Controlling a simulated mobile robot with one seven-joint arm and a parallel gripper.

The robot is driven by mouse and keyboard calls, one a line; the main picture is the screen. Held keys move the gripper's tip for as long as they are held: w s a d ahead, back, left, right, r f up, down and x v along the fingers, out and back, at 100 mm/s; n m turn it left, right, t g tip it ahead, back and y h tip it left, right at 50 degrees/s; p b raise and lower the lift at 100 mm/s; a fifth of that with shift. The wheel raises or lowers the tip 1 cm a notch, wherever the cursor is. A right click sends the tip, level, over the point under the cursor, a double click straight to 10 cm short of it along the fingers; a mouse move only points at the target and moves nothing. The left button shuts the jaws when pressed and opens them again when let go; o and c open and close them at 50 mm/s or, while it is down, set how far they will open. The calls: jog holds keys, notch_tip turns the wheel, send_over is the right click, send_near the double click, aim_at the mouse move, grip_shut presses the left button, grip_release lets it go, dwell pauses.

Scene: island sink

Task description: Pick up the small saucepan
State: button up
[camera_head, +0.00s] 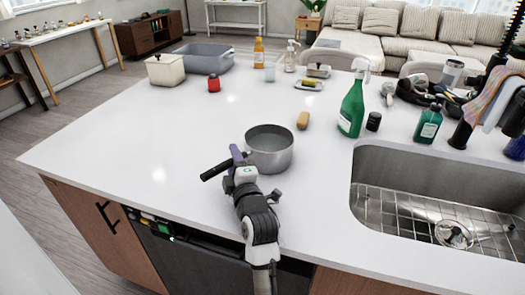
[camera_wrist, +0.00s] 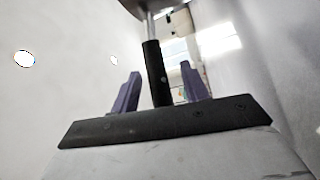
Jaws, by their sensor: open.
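The small saucepan (camera_head: 271,153) is a grey metal pot standing upright on the white island counter, left of the sink. Its black handle (camera_head: 215,171) points to the left and toward the front. My gripper (camera_head: 236,152) is at the handle, close to the pot's left side. In the wrist view the black handle (camera_wrist: 155,75) runs between the two purple fingers of my gripper (camera_wrist: 156,88), with gaps on both sides. The fingers are open. Only a small part of the pot (camera_wrist: 142,5) shows at the top of the wrist view.
A sink (camera_head: 440,200) with a metal rack lies to the right. A grey bin (camera_head: 207,60) and red item (camera_head: 214,84) are farther back. The counter's left side is clear.

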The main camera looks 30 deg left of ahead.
grip_shut()
jog(key=shift+r, duration=0.25)
dwell(0.4)
